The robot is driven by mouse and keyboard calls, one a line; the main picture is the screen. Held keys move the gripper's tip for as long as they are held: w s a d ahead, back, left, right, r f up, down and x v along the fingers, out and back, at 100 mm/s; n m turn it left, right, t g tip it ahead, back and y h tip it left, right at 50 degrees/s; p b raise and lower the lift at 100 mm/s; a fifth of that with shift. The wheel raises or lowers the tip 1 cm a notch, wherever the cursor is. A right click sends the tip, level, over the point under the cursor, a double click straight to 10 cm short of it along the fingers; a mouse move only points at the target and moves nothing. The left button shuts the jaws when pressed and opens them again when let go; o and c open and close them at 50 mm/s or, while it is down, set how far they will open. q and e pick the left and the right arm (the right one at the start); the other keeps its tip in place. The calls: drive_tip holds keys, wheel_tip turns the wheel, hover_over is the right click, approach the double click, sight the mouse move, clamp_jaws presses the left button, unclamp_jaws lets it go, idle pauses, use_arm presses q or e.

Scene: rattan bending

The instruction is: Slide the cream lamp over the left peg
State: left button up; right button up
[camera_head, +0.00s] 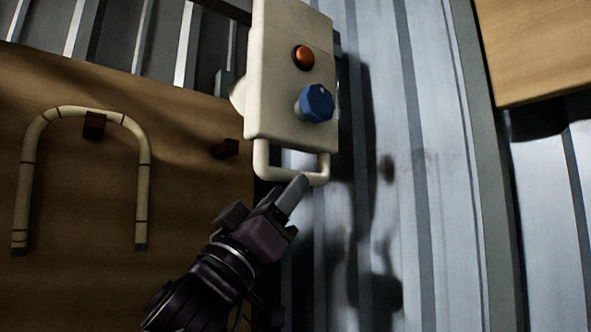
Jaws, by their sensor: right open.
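No thing here plainly looks like a lamp. A cream rod (144,190) with dark bands and dark ends, bent into an upside-down U, lies against the brown wooden board (85,215) at the left. My left gripper is out of view.
The cream control box (275,85) has an orange button (303,57) and a blue knob (316,103). Grey ribbed metal (440,200) lies to its right. Another wooden surface (540,45) is at the top right. Metal bars (187,45) cross the top left.

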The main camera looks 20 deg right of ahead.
drive_tip(key=p+x, duration=0.1)
drive_tip(key=x, duration=0.3)
drive_tip(key=shift+w+d+p, duration=0.15)
drive_tip(key=shift+w+p, duration=0.2)
drive_tip(key=shift+w+d+r, duration=0.25)
drive_tip(key=shift+s, duration=0.1)
drive_tip(key=c, duration=0.5)
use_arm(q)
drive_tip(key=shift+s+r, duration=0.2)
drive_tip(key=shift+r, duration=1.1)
use_arm(e)
clamp_jaws()
